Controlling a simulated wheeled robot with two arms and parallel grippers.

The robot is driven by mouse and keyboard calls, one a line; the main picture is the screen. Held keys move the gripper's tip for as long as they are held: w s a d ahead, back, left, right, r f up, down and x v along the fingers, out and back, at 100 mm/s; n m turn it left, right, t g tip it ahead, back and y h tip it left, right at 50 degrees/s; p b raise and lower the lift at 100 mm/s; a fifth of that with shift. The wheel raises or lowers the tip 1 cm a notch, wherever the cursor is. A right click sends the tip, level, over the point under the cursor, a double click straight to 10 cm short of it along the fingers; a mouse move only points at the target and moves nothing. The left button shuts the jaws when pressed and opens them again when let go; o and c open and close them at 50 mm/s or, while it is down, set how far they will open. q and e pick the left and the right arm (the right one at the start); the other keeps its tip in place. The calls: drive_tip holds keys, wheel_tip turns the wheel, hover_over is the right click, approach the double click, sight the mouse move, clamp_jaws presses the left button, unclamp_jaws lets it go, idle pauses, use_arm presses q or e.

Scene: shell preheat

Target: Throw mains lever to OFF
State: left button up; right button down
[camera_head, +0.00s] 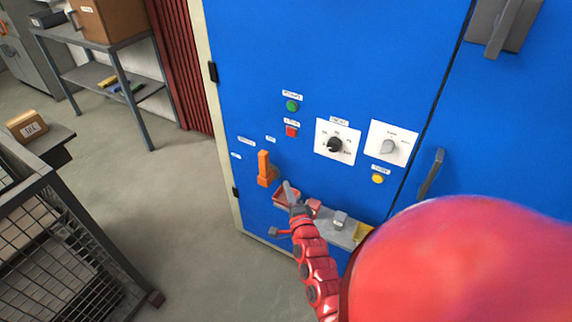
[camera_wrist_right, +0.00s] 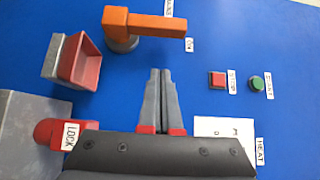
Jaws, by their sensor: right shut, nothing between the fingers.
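The orange mains lever (camera_head: 264,168) is on the blue cabinet front in the head view, its handle pointing up. In the right wrist view the lever (camera_wrist_right: 152,24) extends from its round pivot toward the ON label (camera_wrist_right: 189,44). My right gripper (camera_head: 288,188) is just to the right of and below the lever, apart from it. In the right wrist view its fingers (camera_wrist_right: 163,74) are together and empty, below the lever in the picture. My left gripper is not in view.
A red tray (camera_wrist_right: 80,62) and a red LOCK piece (camera_wrist_right: 62,132) are close by. The cabinet carries a green button (camera_head: 292,106), a red button (camera_head: 291,131) and dials. A wire cage (camera_head: 60,240) stands at left; floor between is clear.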

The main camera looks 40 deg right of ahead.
sight(264, 168)
drive_tip(key=w+d+p, duration=0.1)
drive_tip(key=w, duration=0.9)
drive_tip(key=shift+p, duration=0.4)
drive_tip(key=shift+r, duration=0.1)
